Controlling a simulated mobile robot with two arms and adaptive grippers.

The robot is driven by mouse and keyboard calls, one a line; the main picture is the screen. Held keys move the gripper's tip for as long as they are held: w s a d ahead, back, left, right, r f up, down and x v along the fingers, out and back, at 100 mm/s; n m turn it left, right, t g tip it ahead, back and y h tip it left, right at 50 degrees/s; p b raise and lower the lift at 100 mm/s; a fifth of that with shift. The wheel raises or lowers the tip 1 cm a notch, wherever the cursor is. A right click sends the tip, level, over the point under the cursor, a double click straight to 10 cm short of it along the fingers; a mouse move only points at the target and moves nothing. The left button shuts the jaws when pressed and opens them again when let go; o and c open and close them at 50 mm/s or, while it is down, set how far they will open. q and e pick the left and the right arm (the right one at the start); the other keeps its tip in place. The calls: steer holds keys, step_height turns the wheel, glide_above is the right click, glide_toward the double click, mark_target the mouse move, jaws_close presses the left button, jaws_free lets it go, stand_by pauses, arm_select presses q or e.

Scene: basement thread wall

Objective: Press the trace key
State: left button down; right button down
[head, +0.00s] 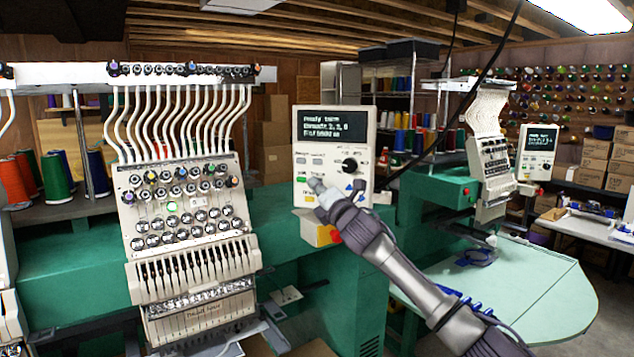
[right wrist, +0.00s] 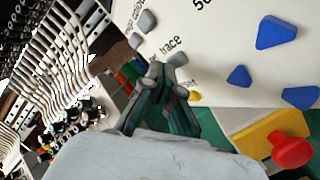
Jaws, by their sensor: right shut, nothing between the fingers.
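The control panel (head: 335,113) of the near embroidery machine is upright, with a dark text screen above its keys. In the right wrist view the printed word "trace" shows on the panel (right wrist: 225,80). A small grey key (right wrist: 177,59), the trace key, lies just below that word, close to the fingertips. My right gripper (head: 316,186) is shut and empty, its tips in front of the panel's lower left keys. In the right wrist view the gripper (right wrist: 165,77) partly covers that key area. I cannot tell whether the tips touch the key. My left gripper is out of view.
A yellow box with a red button (right wrist: 290,150) sits below the panel. Blue triangular keys (right wrist: 277,33) and a black knob (head: 350,165) are on the panel's right side. The needle head (head: 185,215) stands left. A second machine (head: 492,165) stands at right.

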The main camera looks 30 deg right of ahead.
steer(key=shift+w+d+p, duration=0.3)
steer(key=shift+w+p, duration=0.05)
steer(key=shift+p, duration=0.05)
stand_by(0.4)
steer(key=shift+s+a, duration=0.1)
stand_by(0.3)
steer(key=shift+s+a, duration=0.45)
steer(key=shift+s, duration=0.1)
